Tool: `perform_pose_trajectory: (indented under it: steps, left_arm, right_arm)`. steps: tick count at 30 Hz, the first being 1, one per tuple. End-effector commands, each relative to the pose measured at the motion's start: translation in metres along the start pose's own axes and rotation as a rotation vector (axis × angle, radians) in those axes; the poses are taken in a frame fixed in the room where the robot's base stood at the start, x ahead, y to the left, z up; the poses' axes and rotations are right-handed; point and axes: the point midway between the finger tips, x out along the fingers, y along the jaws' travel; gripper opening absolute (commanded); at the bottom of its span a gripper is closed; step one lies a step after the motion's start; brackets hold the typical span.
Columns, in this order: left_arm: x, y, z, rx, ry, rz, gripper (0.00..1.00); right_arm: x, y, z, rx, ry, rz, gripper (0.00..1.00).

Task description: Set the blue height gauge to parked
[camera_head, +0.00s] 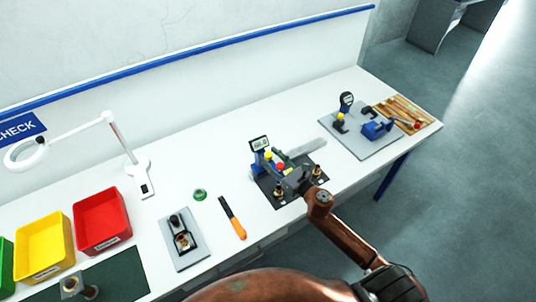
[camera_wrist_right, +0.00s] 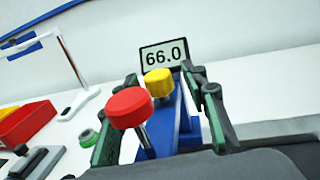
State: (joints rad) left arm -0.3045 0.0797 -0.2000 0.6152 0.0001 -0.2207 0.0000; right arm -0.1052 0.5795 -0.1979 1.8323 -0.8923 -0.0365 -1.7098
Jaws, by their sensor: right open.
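The blue height gauge (camera_head: 258,162) stands on a dark plate near the middle of the bench. Its display (camera_wrist_right: 165,54) reads 66.0. A yellow knob (camera_wrist_right: 159,82) and, nearer the camera, a red knob (camera_wrist_right: 130,107) stand out from the blue body (camera_wrist_right: 171,128). My right gripper (camera_head: 283,166) is at the gauge, open, with nothing held. In the right wrist view its fingers (camera_wrist_right: 160,110) lie on either side of the knobs and blue body. I cannot tell whether they touch. The gripper hides part of the gauge in the head view. My left gripper is not in view.
The dark plate (camera_head: 291,191) also bears small brass parts. A grey board (camera_head: 369,144) with a dial gauge and blue vise is at right. An orange-handled tool (camera_head: 237,228), green ring (camera_head: 199,195), lamp (camera_head: 143,178) and red bin (camera_head: 101,216) are left.

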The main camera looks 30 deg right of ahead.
Motion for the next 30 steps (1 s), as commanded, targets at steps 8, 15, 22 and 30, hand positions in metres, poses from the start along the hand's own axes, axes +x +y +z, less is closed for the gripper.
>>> perform_pose_trajectory:
  steps: [8,15,22,30]
  left_arm:
    - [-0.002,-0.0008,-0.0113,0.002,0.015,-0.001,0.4]
    - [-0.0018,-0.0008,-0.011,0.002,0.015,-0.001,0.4]
    - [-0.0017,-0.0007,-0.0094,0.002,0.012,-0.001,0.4]
    - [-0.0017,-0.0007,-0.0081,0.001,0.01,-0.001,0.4]
  right_arm:
    - [0.0126,0.0017,-0.0009,0.0,0.002,0.003,0.4]
    - [0.0128,0.002,-0.0007,0.0,0.001,0.004,0.34]
    - [0.0127,0.0021,-0.0005,0.0,0.001,0.004,0.18]
    - [0.0126,0.002,-0.0003,-0.001,0.001,0.004,0.0]
